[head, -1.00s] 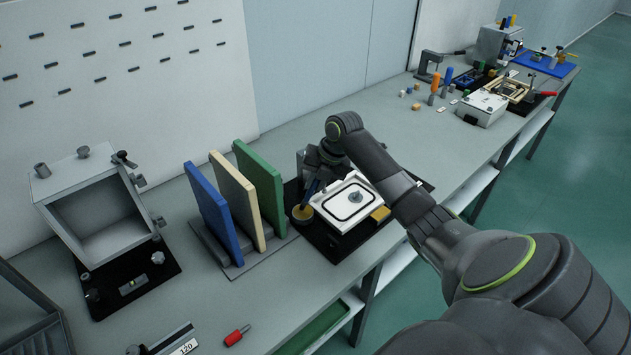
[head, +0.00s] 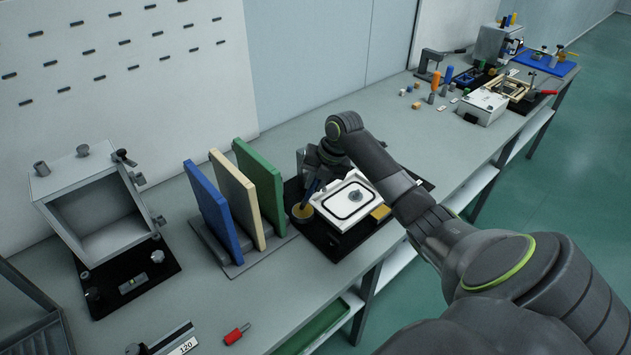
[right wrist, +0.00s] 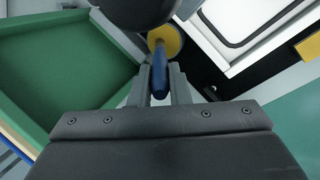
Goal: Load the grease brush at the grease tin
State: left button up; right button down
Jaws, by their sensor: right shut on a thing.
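The grease tin (head: 302,212) is a small round tan-yellow tin on the black mat, left of the white panel box; its yellow top also shows in the right wrist view (right wrist: 172,40). My right gripper (head: 316,178) is above the tin. In the right wrist view my right gripper (right wrist: 160,84) is shut on the blue handle of the grease brush (right wrist: 160,75). The brush (head: 312,190) points down to the tin. Its tip is hidden, so I cannot tell how deep it reaches. My left gripper is not in view.
The white panel box (head: 350,202) with a black gasket outline stands right of the tin. Blue, cream and green boards (head: 262,185) stand upright in a rack close to the left. An open grey box (head: 95,205) is further left.

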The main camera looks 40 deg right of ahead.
jog(key=shift+f, duration=0.35)
jog(key=shift+f, duration=0.1)
dwell(1.1)
notch_tip(320, 180, up, 7)
jog(key=p, duration=0.5)
jog(key=shift+p, duration=0.4)
dwell(0.4)
